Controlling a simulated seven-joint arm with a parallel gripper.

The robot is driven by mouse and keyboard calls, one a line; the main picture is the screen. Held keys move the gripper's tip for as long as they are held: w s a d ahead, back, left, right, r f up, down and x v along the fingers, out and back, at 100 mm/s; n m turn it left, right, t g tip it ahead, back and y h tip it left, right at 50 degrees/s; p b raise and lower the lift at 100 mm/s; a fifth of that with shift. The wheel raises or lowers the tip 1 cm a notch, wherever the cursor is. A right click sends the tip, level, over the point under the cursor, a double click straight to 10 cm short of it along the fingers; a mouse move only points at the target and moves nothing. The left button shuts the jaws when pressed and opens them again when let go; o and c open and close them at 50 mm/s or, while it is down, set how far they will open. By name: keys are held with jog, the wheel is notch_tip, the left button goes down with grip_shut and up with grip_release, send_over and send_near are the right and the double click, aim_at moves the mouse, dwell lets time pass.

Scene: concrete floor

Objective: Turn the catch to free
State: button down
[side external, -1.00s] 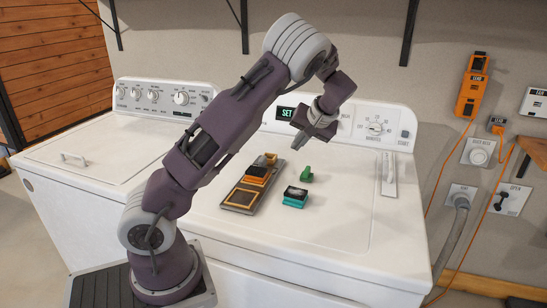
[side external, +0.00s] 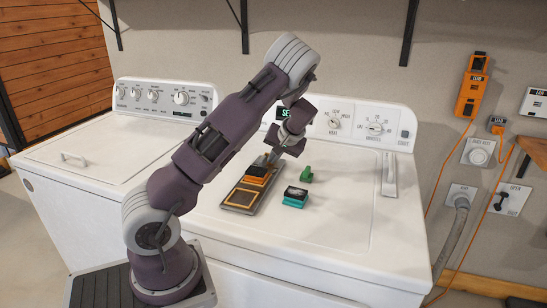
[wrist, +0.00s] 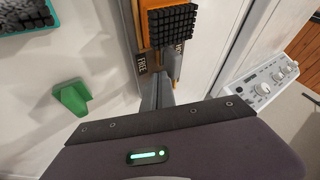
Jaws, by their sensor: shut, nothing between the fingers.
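A narrow grey board (side external: 226,206) lies on the white machine's top. On it sits an orange block with a dark studded top (side external: 257,171), which also shows in the wrist view (wrist: 172,22). The catch is at the board's far end, mostly hidden by my gripper; a small grey-brown part there (wrist: 174,62) looks like it. A FREE label (wrist: 141,63) is left of that part; another label on the right is partly covered. My gripper (side external: 271,157) is shut and empty, pointing down at the catch. I cannot tell whether the fingers touch it.
A green wedge-shaped piece (side external: 306,175) and a teal block with a dark top (side external: 295,196) stand to the right of the board. The machine's control panel (side external: 352,123) rises behind. The machine top at front right is clear.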

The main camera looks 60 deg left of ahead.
jog(key=shift+a+n+g, duration=0.3)
jog(key=shift+n+g, duration=0.2)
jog(key=shift+n, duration=0.4)
jog(key=n, duration=0.1)
jog(key=a+n+g+h, duration=0.1)
jog(key=n+g, duration=0.1)
jog(key=n, duration=0.1)
jog(key=shift+w+a, duration=0.15)
jog(key=shift+w, duration=0.1)
jog(key=n, duration=0.1)
jog(key=a+n+g+h, duration=0.1)
jog(key=n, duration=0.1)
jog(key=shift+g+h, duration=0.3)
jog(key=n+h, duration=0.1)
jog(key=n+g, duration=0.1)
jog(key=n, duration=0.1)
jog(key=shift+s+a+r+n+h, duration=0.1)
jog(key=shift+a+r+n+h, duration=0.1)
jog(key=shift+a+n+h, duration=0.15)
jog(key=shift+d+f+h, duration=0.15)
jog(key=shift+d+h, duration=0.05)
jog(key=shift+h, duration=0.05)
